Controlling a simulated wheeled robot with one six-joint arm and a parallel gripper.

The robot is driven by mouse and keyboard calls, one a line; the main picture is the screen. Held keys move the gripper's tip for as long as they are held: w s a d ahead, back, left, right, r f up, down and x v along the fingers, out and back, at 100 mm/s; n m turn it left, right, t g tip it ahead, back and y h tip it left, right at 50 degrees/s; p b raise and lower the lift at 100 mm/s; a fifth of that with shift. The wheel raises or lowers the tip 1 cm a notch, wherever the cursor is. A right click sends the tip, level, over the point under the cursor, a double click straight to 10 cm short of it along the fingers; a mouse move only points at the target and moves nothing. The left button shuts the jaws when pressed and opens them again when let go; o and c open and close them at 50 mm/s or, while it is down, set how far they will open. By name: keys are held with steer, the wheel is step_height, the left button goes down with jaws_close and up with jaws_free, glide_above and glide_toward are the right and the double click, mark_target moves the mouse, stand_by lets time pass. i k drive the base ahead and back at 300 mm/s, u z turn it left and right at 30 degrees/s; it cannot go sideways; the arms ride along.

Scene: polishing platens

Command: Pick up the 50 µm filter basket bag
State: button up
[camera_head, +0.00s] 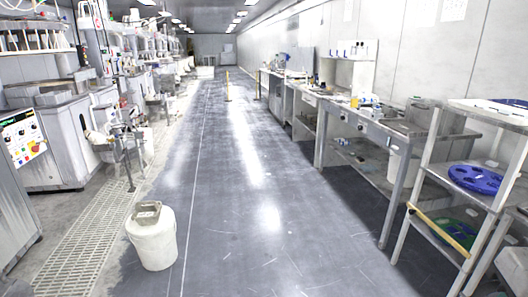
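I cannot make out a filter basket bag marked 50 µm in this view. A white bucket (153,243) stands on the floor at the lower left, upright, with a grey-beige object (147,213) on its top. I cannot tell what that object is. A pale bucket-like container (403,164) stands under the right-hand workbench, partly hidden by the bench frame. My gripper is not in view.
A long aisle of dark floor (263,190) runs clear down the middle. Polishing machines (60,130) and floor grating (85,225) line the left. Workbenches (345,120) line the right. A shelf rack (450,195) with a blue disc (475,179) stands nearest right.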

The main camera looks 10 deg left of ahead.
mark_target(146, 213)
steer(key=u, duration=0.65)
steer(key=i, duration=1.65)
steer(key=u, duration=1.4)
steer(key=i, duration=0.75)
steer(key=u, duration=0.7)
steer(key=i, duration=0.7)
steer(key=z, duration=0.85)
steer(key=i, duration=0.6)
steer(key=z, duration=0.65)
